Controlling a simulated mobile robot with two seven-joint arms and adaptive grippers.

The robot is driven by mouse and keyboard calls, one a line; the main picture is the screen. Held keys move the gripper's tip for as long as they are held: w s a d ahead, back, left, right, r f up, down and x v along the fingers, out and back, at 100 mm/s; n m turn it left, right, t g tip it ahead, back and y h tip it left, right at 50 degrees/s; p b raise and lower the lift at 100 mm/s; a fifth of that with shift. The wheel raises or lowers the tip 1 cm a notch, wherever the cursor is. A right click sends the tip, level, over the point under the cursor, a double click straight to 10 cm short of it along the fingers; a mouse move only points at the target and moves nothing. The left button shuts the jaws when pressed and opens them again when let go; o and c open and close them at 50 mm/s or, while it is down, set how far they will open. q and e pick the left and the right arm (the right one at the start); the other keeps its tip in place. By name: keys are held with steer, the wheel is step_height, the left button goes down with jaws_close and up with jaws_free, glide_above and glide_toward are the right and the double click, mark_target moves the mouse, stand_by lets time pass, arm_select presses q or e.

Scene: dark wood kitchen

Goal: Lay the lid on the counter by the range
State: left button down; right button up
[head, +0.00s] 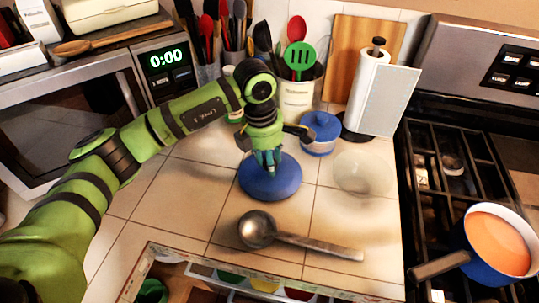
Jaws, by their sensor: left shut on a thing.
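The round blue lid (270,186) is at the middle of the picture, over the tiled counter (180,190), to the left of the range (455,190). My left gripper (268,160) points down and is shut on the top of the lid; its fingers hide the knob. I cannot tell whether the lid touches the tiles. A blue pot (480,268) with orange contents stands uncovered on the range at the lower right. My right gripper is not in view.
A metal ladle (290,238) lies in front of the lid. An open drawer (235,265) is at the front. Tiles right of the ladle are bare.

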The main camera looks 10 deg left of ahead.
arm_select(q)
steer(key=shift+f, duration=0.1)
steer(key=c, duration=0.8)
jaws_free()
steer(key=shift+c, duration=0.2)
steer(key=shift+r, duration=0.45)
step_height(320, 180, up, 11)
steer(key=a+b, duration=0.1)
steer(key=b, duration=0.2)
steer(key=shift+s+a+r, duration=0.15)
steer(key=shift+s, duration=0.1)
